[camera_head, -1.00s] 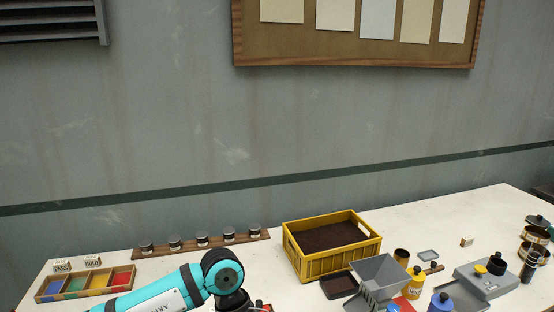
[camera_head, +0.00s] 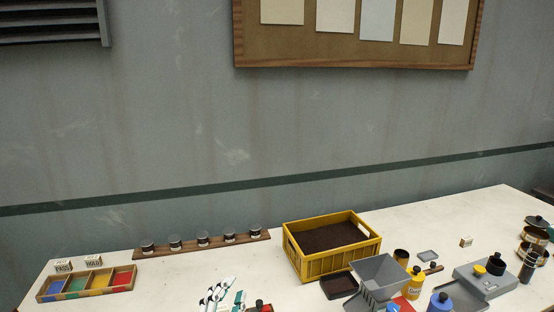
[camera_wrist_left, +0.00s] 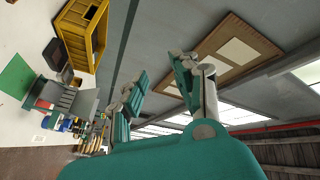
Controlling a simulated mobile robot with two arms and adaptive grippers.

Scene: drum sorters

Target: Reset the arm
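My left gripper (camera_head: 228,297) shows at the bottom edge of the head view, left of the yellow crate, with only its finger parts in sight. In the left wrist view its two teal and grey fingers (camera_wrist_left: 162,78) stand apart with nothing between them, so it is open and empty. The rest of my left arm is out of the head view. My right gripper is in neither view.
The yellow crate (camera_head: 334,264) of dark soil stands on the white table (camera_head: 190,272). A colored tray (camera_head: 86,284) is at left, a rack of jars (camera_head: 202,243) behind. A grey hopper (camera_head: 380,272), bottles and a scale (camera_head: 490,280) crowd the right.

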